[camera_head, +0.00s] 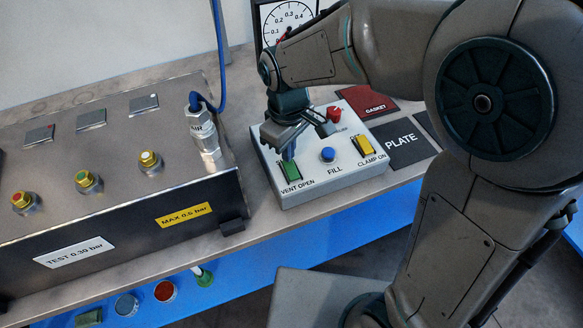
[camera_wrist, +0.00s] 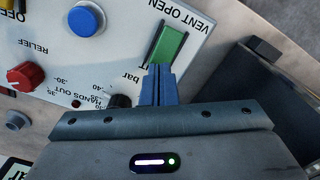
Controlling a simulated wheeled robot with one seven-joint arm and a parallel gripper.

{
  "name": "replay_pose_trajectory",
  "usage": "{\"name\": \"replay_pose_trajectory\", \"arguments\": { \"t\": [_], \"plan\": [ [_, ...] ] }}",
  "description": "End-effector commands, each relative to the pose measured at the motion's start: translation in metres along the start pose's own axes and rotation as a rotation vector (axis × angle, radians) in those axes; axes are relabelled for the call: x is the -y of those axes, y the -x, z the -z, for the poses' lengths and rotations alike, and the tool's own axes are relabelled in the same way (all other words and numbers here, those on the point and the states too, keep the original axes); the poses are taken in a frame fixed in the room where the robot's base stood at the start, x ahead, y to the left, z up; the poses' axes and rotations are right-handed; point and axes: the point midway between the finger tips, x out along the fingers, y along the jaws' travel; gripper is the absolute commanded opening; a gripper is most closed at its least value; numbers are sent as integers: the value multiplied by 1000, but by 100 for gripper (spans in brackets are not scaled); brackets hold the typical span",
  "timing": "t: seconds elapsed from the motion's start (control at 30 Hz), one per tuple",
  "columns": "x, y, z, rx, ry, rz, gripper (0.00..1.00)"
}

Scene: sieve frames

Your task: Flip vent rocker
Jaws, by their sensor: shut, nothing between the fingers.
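The vent rocker (camera_head: 290,171) is a green switch in a dark frame above the label VENT OPEN, at the left of a white control box (camera_head: 315,188). It also shows in the wrist view (camera_wrist: 168,45), upper middle. My gripper (camera_head: 287,153) is shut and empty, its fingers pointing down at the rocker. In the wrist view the blue fingertips (camera_wrist: 159,70) are together at the rocker's lower end, at or just above it. I cannot tell whether they touch. The fingers hide part of that end.
The box also carries a blue FILL button (camera_head: 328,154), a yellow CLAMP ON rocker (camera_head: 365,146) and a red knob (camera_head: 334,113). A large metal test unit (camera_head: 120,190) with a blue hose (camera_head: 219,50) stands close on the left. PLATE (camera_head: 401,143) and GASKET (camera_head: 368,100) pads lie right.

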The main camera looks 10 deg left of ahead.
Motion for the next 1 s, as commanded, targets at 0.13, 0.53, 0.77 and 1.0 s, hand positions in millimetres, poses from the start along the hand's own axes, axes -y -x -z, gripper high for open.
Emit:
{"name": "replay_pose_trajectory", "arguments": {
  "t": [0.13, 0.53, 0.77, 1.0],
  "plan": [
    [0, 0, 0, 0, 0, 0, 0],
    [0, -6, 0, 0, 0, 0, 0],
    [0, -9, 0, 0, 0, 0, 0],
    [0, -13, 0, 1, 0, 0, 0]
  ]
}}
